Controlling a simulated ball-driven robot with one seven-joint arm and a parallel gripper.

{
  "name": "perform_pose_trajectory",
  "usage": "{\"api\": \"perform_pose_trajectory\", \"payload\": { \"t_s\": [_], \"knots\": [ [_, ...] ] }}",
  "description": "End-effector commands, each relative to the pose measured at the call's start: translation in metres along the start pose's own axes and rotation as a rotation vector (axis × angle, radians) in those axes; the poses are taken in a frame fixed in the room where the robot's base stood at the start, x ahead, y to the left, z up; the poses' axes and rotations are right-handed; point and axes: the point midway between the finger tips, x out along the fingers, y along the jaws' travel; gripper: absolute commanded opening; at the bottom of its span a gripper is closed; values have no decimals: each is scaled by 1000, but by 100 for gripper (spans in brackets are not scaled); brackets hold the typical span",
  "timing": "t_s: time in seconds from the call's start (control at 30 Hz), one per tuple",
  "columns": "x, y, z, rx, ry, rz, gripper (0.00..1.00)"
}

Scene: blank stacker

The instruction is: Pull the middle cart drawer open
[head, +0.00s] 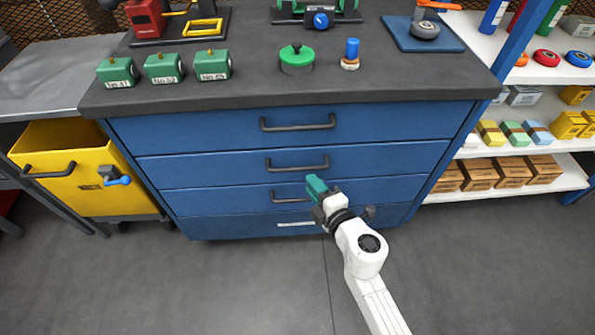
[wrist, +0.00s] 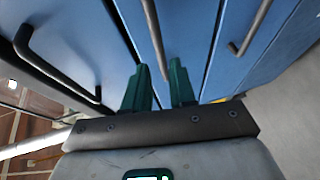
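The blue drawer cart (head: 150,134) stands ahead, its stacked drawers looking shut. The top drawer has a dark bar handle (head: 297,126). The drawer below it has another handle (head: 297,165), and a third handle (head: 290,198) is partly hidden by my gripper. My gripper (head: 316,187) is in front of the drawer faces, just below the second handle in the head view. In the wrist view its green fingers (wrist: 158,88) are apart, and the middle one of the visible handles (wrist: 155,38) runs down toward the gap between them. I cannot tell whether they touch it.
Green blocks (head: 163,68), a green-lidded round part (head: 297,58) and a blue-topped part (head: 350,54) stand on the dark worktop. A yellow bin (head: 70,150) is at left, a stocked shelf (head: 560,160) at right. The floor (head: 240,285) before the cart is clear.

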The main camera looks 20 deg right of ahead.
Motion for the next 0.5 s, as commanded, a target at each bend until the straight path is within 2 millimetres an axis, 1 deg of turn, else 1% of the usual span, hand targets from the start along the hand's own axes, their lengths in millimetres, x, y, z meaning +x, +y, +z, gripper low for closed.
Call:
{"api": "perform_pose_trajectory", "payload": {
  "t_s": [0.03, 0.2, 0.33, 0.5],
  "knots": [
    [11, -2, 1, 0, 0, 2, 25],
    [43, -1, 0, 0, 0, 3, 25],
    [62, -2, 1, 1, -1, 2, 25],
    [76, -1, 0, 2, 0, 1, 25]
  ]
}}
